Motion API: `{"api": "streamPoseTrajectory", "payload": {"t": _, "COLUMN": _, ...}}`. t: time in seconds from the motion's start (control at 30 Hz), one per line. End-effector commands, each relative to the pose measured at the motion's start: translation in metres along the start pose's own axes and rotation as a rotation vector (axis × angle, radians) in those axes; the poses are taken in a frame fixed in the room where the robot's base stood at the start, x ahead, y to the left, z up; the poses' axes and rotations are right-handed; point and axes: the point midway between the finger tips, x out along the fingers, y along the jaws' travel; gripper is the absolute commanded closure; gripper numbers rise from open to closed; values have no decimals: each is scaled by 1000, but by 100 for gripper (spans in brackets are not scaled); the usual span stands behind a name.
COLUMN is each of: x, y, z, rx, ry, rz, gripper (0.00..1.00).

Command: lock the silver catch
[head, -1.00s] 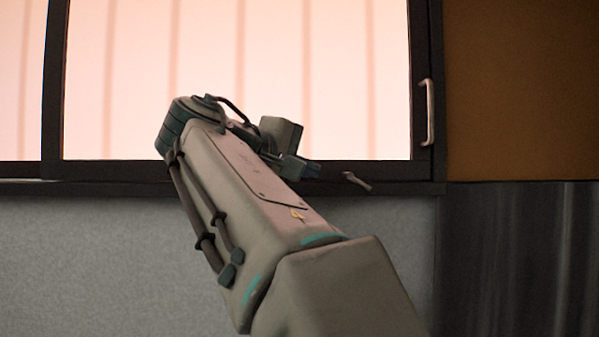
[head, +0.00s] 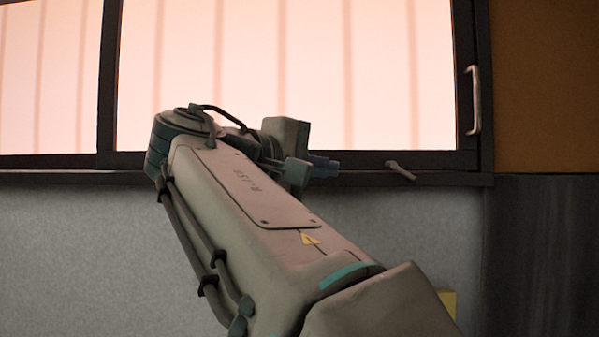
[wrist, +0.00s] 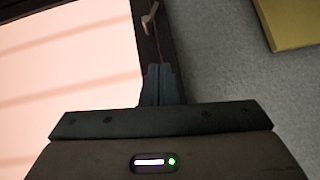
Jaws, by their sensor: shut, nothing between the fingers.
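The silver catch (head: 401,169) is a small lever on the dark lower frame of the window, slanting down to the right in the head view. It also shows at the top of the wrist view (wrist: 150,20), beyond my fingertips. My gripper (head: 326,166) is left of the catch in the head view, in front of the lower frame, with a clear gap between them. In the wrist view its blue fingers (wrist: 158,78) are together, with nothing between them. My forearm and wrist hide part of the lower frame.
A silver upright handle (head: 474,99) is on the right side of the window frame (head: 467,130). A grey wall (head: 70,240) lies below the window. A yellow object (wrist: 290,22) is at the top right of the wrist view; its edge shows low in the head view (head: 447,302).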

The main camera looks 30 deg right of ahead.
Motion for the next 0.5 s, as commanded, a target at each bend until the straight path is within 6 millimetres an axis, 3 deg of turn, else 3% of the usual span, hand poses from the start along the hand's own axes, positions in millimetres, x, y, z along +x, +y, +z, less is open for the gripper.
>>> {"api": "streamPoseTrajectory", "payload": {"t": 0.03, "x": 0, "y": -11, "z": 1, "rx": -43, "ry": -5, "rz": 44, "gripper": 100}}
{"api": "streamPoseTrajectory", "payload": {"t": 0.2, "x": -5, "y": -26, "z": -4, "rx": -180, "ry": -2, "rz": 178, "gripper": 100}}
{"api": "streamPoseTrajectory", "payload": {"t": 0.5, "x": -10, "y": -34, "z": -10, "rx": -269, "ry": 3, "rz": 259, "gripper": 100}}
